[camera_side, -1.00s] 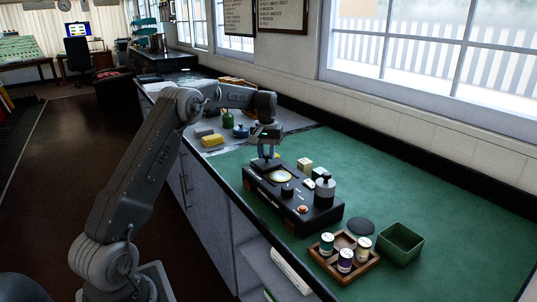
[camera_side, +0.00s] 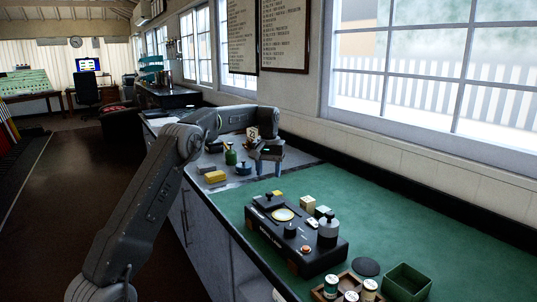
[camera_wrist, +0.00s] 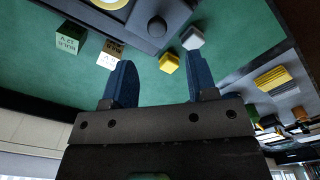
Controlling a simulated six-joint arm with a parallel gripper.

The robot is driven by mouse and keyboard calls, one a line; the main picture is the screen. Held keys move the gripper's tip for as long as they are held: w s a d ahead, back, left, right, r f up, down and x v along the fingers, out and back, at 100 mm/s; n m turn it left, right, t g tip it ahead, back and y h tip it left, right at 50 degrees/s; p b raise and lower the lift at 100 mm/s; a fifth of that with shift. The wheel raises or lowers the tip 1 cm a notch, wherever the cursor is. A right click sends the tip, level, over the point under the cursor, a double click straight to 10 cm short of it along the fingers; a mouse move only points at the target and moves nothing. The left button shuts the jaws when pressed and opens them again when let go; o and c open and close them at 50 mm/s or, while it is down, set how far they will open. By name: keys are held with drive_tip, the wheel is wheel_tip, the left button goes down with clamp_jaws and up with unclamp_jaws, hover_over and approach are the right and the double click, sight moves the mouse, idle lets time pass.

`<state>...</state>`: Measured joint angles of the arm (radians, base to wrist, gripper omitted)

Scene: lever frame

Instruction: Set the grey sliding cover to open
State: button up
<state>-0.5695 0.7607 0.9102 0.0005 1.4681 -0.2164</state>
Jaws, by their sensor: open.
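The black control box (camera_side: 296,234) lies on the green bench mat, with a pale round dial (camera_side: 283,215), dark knobs and an orange-red button (camera_side: 306,249) on top. In the wrist view, part of the box (camera_wrist: 182,12) shows at the top edge with a dark knob (camera_wrist: 157,27). A small grey block (camera_wrist: 192,38) sits by its edge; I cannot tell if this is the grey sliding cover, or where that cover stands. My gripper (camera_side: 267,174) is open and empty, raised beyond the box's far end; its blue fingers (camera_wrist: 158,75) also show in the wrist view.
A yellow block (camera_wrist: 169,62), a green lettered block (camera_wrist: 70,37) and a cream block (camera_side: 308,203) lie near the box. A wooden tray (camera_side: 315,292) of jars and a green bin (camera_side: 405,282) are nearer.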

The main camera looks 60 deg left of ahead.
wheel_tip(320, 180, up, 7)
drive_tip(key=shift+f, duration=0.15)
idle(0.5)
drive_tip(key=s+d+r+m+t, duration=0.15)
drive_tip(key=s+d+r, duration=0.3)
drive_tip(key=d, duration=0.55)
drive_tip(key=s+d+r+m+t, duration=0.1)
drive_tip(key=s+d+r+m, duration=0.2)
drive_tip(key=s+d, duration=0.45)
drive_tip(key=s+d+f+m+t, duration=0.1)
drive_tip(key=s+d+f+m, duration=0.1)
drive_tip(key=s+d+f, duration=0.3)
drive_tip(key=s+d+f+m+t, duration=0.2)
drive_tip(key=s+d+f, duration=0.3)
drive_tip(key=s+d, duration=0.3)
drive_tip(key=s, duration=0.4)
drive_tip(key=shift+s+d+f, duration=0.3)
drive_tip(key=shift+s+d, duration=0.05)
